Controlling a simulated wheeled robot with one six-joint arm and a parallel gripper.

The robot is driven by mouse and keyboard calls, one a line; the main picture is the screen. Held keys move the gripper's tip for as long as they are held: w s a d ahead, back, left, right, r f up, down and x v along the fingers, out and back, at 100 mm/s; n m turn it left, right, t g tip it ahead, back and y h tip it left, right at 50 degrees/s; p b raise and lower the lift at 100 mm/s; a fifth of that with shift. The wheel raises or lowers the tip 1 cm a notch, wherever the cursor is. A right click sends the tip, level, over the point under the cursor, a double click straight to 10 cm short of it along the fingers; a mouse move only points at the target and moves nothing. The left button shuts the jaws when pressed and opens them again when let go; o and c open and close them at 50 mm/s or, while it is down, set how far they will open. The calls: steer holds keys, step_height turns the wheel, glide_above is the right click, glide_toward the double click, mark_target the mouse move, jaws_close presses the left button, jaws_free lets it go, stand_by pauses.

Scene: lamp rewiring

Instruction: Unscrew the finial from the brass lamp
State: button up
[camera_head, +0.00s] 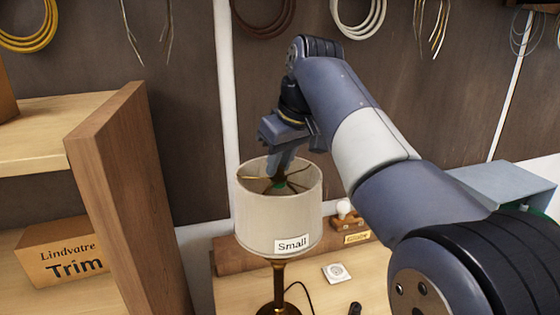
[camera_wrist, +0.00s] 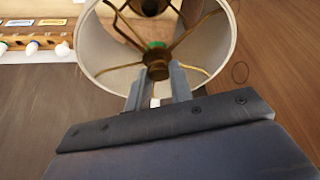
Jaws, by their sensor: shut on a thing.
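The brass lamp (camera_head: 280,270) stands upright on the wooden bench. Its pale drum shade (camera_head: 272,219) carries a label reading "Small" and is open at the top. My gripper (camera_head: 279,178) points down into that opening from above. In the wrist view, the gripper (camera_wrist: 157,76) has its two fingers on either side of the dark brass finial (camera_wrist: 156,63), at the centre where the shade's spokes (camera_wrist: 190,37) meet. It is shut on the finial. A bit of green shows just beyond the finial. The fingers partly cover the finial, so its thread is hidden.
A wooden shelf with a "Lindvatre Trim" box (camera_head: 66,261) stands at the left. A wooden holder with a white bulb (camera_head: 344,210) sits behind the lamp to the right. A white square plate (camera_head: 337,273) lies on the bench. Coiled cables (camera_head: 358,14) hang on the wall.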

steer(key=n+g+y, duration=0.1)
steer(key=n, duration=0.2)
steer(key=shift+w+d+n, duration=0.1)
steer(key=shift+n, duration=0.2)
steer(key=n, duration=0.2)
steer(key=n+g, duration=0.1)
steer(key=n, duration=0.1)
steer(key=shift+g+y, duration=0.3)
steer(key=shift+y, duration=0.1)
steer(key=o, duration=1)
